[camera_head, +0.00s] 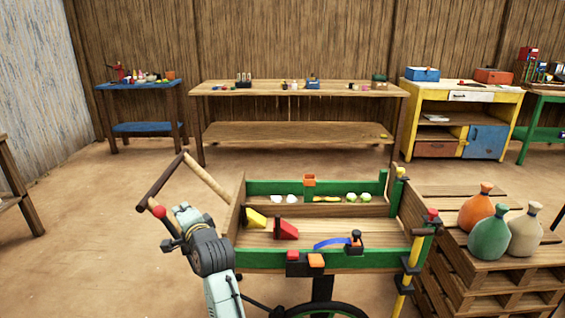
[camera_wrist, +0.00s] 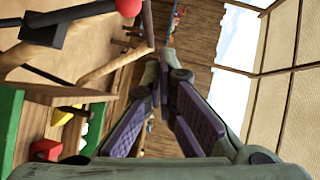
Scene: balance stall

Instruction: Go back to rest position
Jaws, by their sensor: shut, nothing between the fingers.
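My gripper (camera_wrist: 163,68) shows in the wrist view with its two purple-padded fingers drawn together at the tips and nothing between them. In the head view, part of my arm rises in front of the left end of a wooden cart (camera_head: 378,259); I cannot make out the fingertips there. The cart's handle (camera_head: 207,178) is beside my arm, and its wooden bars also show at the upper left of the wrist view, apart from the fingers. A red ball (camera_wrist: 128,7) is near the top of that view.
The cart holds a yellow wedge (camera_head: 256,218), a red wedge (camera_head: 286,229) and small pieces. Stacked pallets (camera_head: 484,284) with three sacks stand at the right. A long wooden table (camera_head: 298,90), a blue table (camera_head: 139,86) and a yellow cabinet (camera_head: 461,96) line the back.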

